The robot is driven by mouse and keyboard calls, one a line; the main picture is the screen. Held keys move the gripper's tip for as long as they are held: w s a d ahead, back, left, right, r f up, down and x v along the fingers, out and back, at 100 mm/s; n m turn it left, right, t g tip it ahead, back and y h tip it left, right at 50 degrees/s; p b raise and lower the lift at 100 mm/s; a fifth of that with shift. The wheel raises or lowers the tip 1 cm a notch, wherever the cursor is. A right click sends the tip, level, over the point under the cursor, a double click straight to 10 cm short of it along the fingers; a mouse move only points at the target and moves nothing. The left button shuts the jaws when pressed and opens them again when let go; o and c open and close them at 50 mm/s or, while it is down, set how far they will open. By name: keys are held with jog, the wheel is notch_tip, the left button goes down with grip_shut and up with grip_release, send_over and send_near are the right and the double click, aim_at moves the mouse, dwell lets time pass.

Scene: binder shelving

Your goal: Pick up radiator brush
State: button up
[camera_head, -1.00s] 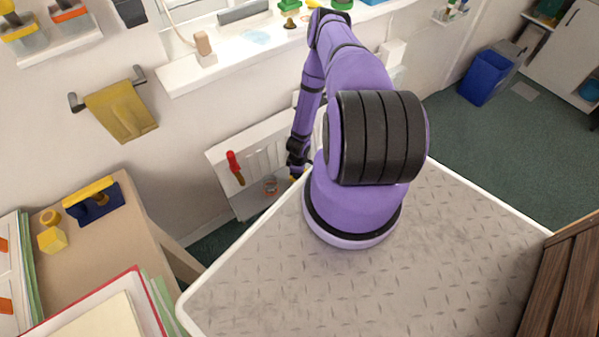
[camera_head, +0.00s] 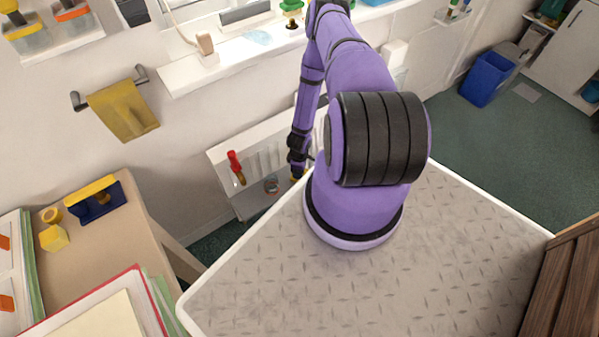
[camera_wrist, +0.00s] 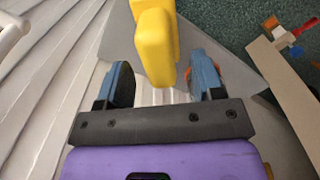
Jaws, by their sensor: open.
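A yellow block-shaped object (camera_wrist: 155,45), which looks like the radiator brush's handle, is between the fingers of my gripper (camera_wrist: 162,82) in the wrist view. My gripper is open, with a dark blue-grey finger on each side of it; a gap shows at the left, and contact at the right is hard to judge. In the head view, my gripper is low beside the white radiator (camera_head: 262,147), largely hidden by my arm. The rest of the brush is hidden.
A windowsill (camera_head: 185,77) runs above. A tan table (camera_head: 130,215) with binders stands at left. A yellow towel (camera_head: 123,110) hangs on the wall.

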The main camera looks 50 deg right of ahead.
notch_tip(320, 180, up, 8)
jog(key=shift+r, duration=0.1)
dwell(0.4)
